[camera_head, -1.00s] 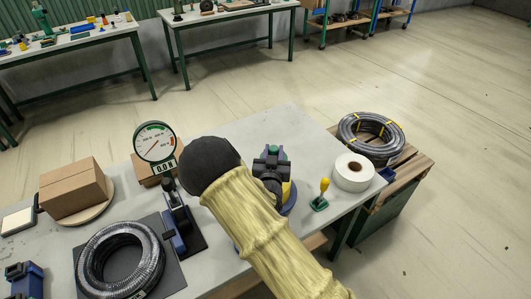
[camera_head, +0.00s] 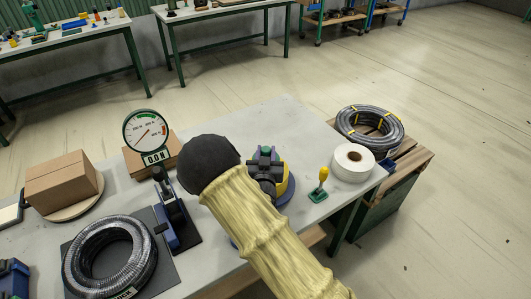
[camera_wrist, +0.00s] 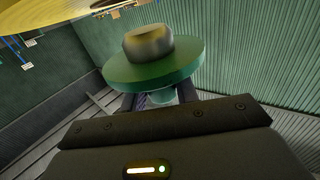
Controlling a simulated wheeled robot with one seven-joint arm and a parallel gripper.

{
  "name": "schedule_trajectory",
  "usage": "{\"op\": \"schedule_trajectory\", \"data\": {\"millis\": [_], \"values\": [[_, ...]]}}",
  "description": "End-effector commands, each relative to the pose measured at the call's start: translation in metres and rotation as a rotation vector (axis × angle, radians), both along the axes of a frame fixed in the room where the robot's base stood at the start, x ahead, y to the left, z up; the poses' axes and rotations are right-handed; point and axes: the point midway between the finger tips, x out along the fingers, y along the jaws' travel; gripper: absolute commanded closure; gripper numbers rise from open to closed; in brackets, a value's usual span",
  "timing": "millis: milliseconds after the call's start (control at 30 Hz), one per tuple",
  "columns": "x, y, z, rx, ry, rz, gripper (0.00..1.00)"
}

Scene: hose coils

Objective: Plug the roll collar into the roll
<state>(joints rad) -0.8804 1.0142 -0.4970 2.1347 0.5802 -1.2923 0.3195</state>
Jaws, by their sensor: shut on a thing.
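The roll collar (camera_wrist: 155,62) is a green flanged disc with a rounded metallic knob on top and a teal stem below. In the wrist view my gripper (camera_wrist: 160,98) is shut on its stem, and the collar stands out beyond the fingers. The roll (camera_head: 352,161), white with a dark centre hole, lies flat near the right end of the table in the head view. My yellow-sleeved arm hides the middle of the table. The collar cannot be made out clearly in the head view. The collar and roll look apart.
A yellow-topped tool (camera_head: 319,185) stands left of the roll. A dial gauge (camera_head: 146,132), a cardboard box (camera_head: 62,182) and another coil (camera_head: 110,256) stand at left.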

Motion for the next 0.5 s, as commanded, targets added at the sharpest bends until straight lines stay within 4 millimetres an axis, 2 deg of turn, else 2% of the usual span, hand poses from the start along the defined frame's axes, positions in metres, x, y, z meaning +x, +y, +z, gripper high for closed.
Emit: {"op": "schedule_trajectory", "data": {"millis": [167, 500], "values": [[0.0003, -0.0001, -0.0126, 0.000, -0.001, 0.000, 0.99], [-0.0006, -0.0007, -0.0092, 0.001, -0.001, -0.002, 0.99]]}}
